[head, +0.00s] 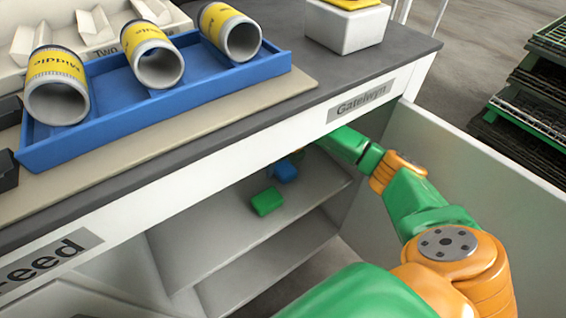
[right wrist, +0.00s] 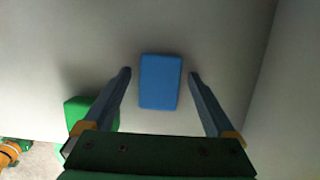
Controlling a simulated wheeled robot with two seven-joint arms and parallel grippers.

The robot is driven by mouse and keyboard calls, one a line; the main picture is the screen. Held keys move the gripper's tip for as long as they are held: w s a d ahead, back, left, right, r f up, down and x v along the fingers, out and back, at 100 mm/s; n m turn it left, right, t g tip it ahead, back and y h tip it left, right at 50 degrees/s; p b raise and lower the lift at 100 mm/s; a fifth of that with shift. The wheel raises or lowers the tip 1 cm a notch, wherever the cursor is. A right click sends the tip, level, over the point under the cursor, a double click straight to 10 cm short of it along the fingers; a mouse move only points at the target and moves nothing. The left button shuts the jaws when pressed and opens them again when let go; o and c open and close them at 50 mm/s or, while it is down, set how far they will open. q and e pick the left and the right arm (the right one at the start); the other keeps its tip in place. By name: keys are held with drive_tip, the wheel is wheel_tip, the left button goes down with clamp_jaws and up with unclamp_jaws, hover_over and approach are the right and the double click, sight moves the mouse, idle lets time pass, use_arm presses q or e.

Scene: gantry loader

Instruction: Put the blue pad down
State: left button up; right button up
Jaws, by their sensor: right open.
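The blue pad (right wrist: 160,82) lies flat on the pale shelf inside the cabinet. In the right wrist view it sits between the two fingers of my right gripper (right wrist: 160,78), with a gap on each side. The fingers are open and do not touch it. In the head view the blue pad (head: 285,171) shows small under the counter, and my right arm reaches in there. The right gripper is mostly hidden by the counter edge in the head view. My left gripper is not seen.
A green block (head: 267,201) lies on the shelf (head: 225,225) near the blue pad. The open cabinet door (head: 480,165) stands right of my arm. The counter (head: 180,160) overhangs the shelf and carries a blue tray (head: 160,112) with yellow-banded cylinders.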

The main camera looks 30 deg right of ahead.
sight(291, 174)
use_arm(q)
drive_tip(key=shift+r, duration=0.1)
use_arm(e)
drive_tip(key=shift+r, duration=0.1)
drive_tip(key=shift+r+p, duration=0.35)
drive_tip(key=shift+p, duration=0.15)
drive_tip(key=shift+s+r+p, duration=0.15)
drive_tip(key=shift+r+p, duration=0.45)
drive_tip(key=shift+p, duration=0.1)
drive_tip(key=s+p, duration=0.2)
drive_tip(key=s, duration=0.2)
drive_tip(key=shift+d+p, duration=0.15)
drive_tip(key=shift+p, duration=0.2)
drive_tip(key=s+p, duration=0.1)
drive_tip(key=s, duration=0.1)
drive_tip(key=s+p, duration=0.1)
drive_tip(key=s, duration=0.1)
drive_tip(key=s+p, duration=0.1)
drive_tip(key=s, duration=0.1)
drive_tip(key=shift+s+d+f, duration=0.1)
drive_tip(key=shift+s+f, duration=0.15)
drive_tip(key=shift+s, duration=0.15)
drive_tip(key=shift+s+f, duration=0.1)
drive_tip(key=shift+s, duration=0.45)
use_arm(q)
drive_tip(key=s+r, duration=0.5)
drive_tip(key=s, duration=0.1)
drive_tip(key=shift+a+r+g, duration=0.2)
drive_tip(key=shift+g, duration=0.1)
